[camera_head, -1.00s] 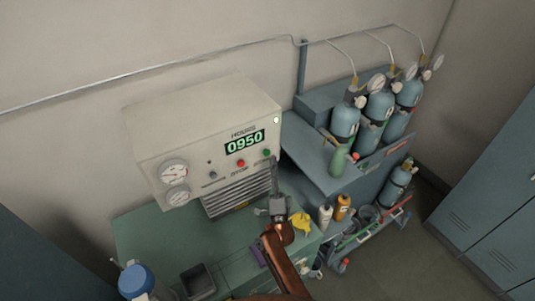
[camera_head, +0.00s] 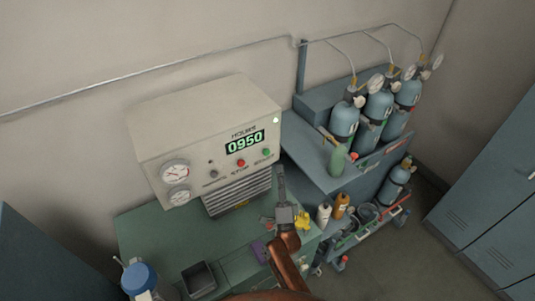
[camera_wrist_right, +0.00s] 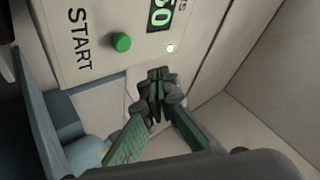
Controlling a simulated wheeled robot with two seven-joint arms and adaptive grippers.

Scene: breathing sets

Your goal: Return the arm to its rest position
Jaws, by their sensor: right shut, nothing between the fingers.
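My right arm (camera_head: 285,255) comes up from the bottom of the head view. Its gripper (camera_head: 281,170) is shut and empty, in front of the right end of the compressor panel, below the green button (camera_head: 265,152). In the right wrist view the shut fingertips (camera_wrist_right: 157,85) show close together, with the green START button (camera_wrist_right: 121,42) above and left of them. The fingers appear apart from the button. The compressor (camera_head: 150,130) shows 0950 on its display (camera_head: 245,142). My left gripper is not in view.
The green bench (camera_head: 150,240) carries a dark tray (camera_head: 198,278), a yellow item (camera_head: 303,220) and a blue-capped container (camera_head: 138,278). Several gas cylinders (camera_head: 343,125) stand on the blue stand at right. Bottles (camera_head: 324,213) stand beside the bench. Lockers (camera_head: 490,210) stand far right; the floor (camera_head: 385,265) between is clear.

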